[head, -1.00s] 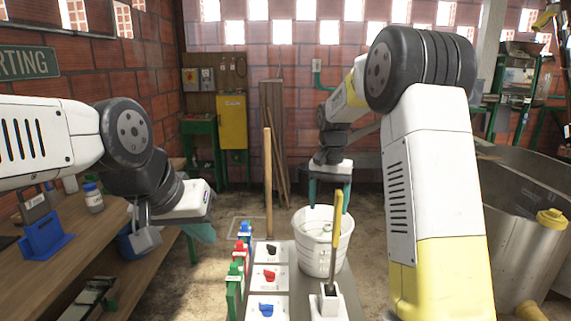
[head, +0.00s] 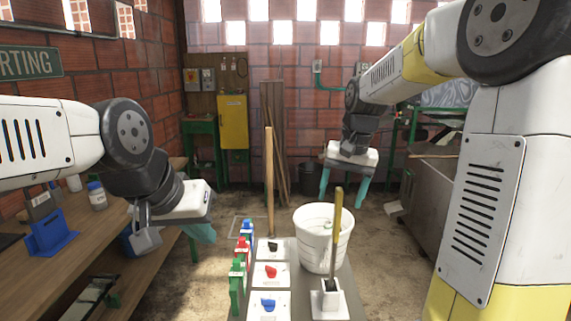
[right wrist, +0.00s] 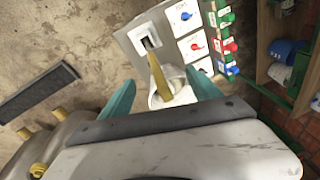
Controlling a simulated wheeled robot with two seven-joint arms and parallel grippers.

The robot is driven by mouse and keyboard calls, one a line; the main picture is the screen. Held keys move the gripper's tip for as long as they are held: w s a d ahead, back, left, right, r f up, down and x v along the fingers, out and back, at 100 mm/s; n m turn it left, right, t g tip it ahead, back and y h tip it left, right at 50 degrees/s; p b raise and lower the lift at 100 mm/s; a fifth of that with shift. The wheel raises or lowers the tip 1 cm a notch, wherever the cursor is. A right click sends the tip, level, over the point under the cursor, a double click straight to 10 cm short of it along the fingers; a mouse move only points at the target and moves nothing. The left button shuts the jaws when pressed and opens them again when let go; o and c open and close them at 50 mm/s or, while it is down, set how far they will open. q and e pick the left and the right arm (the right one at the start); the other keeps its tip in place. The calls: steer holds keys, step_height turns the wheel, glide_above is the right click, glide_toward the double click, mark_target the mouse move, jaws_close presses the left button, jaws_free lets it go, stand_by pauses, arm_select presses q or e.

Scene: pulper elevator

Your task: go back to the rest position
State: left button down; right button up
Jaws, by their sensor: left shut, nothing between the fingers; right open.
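My left gripper (head: 202,234) is at the left, beside the wooden workbench; its teal fingers are shut, partly hidden behind its white body. A grey padlock (head: 146,234) shows at that wrist, and I cannot tell how it is attached. My right gripper (head: 343,190) is raised in the air beyond the white bucket (head: 323,240), with its two teal fingers apart and nothing between them. In the right wrist view, the open fingers of the right gripper (right wrist: 165,100) frame the bucket and the yellow lever handle (right wrist: 157,72) below.
A grey panel (head: 290,300) at front centre carries red, blue and black switches and a lever with a yellow handle (head: 336,225). A wooden workbench (head: 60,255) runs along the left. A metal tank (head: 428,200) stands at right. The floor behind the bucket is open.

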steer(key=s+r+n+t, duration=0.2)
steer(key=s+n+t, duration=0.1)
steer(key=s, duration=1.7)
steer(key=shift+d+r+t+y, duration=0.2)
steer(key=shift+r+t+y, duration=0.15)
steer(key=shift+t, duration=0.35)
